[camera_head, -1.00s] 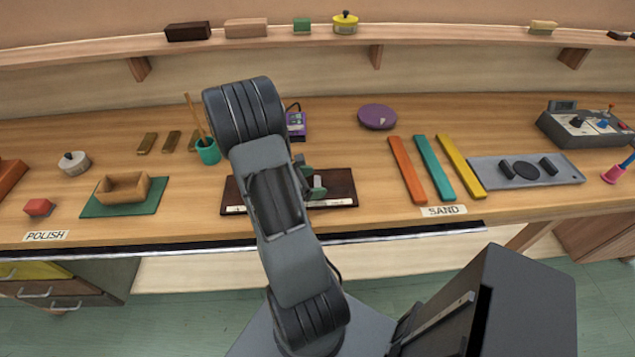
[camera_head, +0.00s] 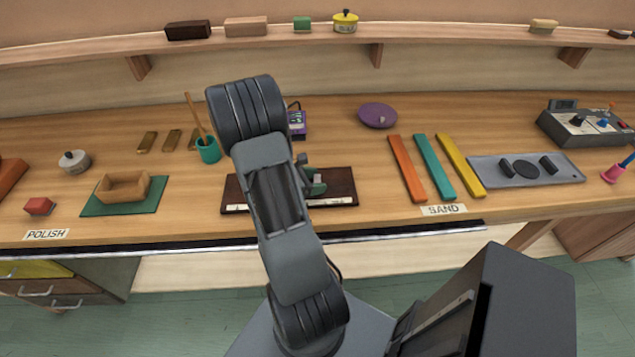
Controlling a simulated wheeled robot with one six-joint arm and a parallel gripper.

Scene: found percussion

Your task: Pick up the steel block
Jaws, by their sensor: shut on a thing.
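My gripper (camera_head: 313,183) shows only in part, beside my arm, over the dark brown board (camera_head: 342,184) on the bench. Its greenish fingers are low at the board, right of my forearm. They are shut on the steel block, which is mostly hidden by the fingers and arm. I cannot tell whether the block still touches the board.
Orange (camera_head: 406,168), teal (camera_head: 434,166) and yellow (camera_head: 461,166) strips lie to the right, by a grey tray (camera_head: 562,174). A teal cup (camera_head: 209,152) stands behind on the left. A wooden box (camera_head: 123,188) sits on a green mat (camera_head: 92,209). Bare bench lies between.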

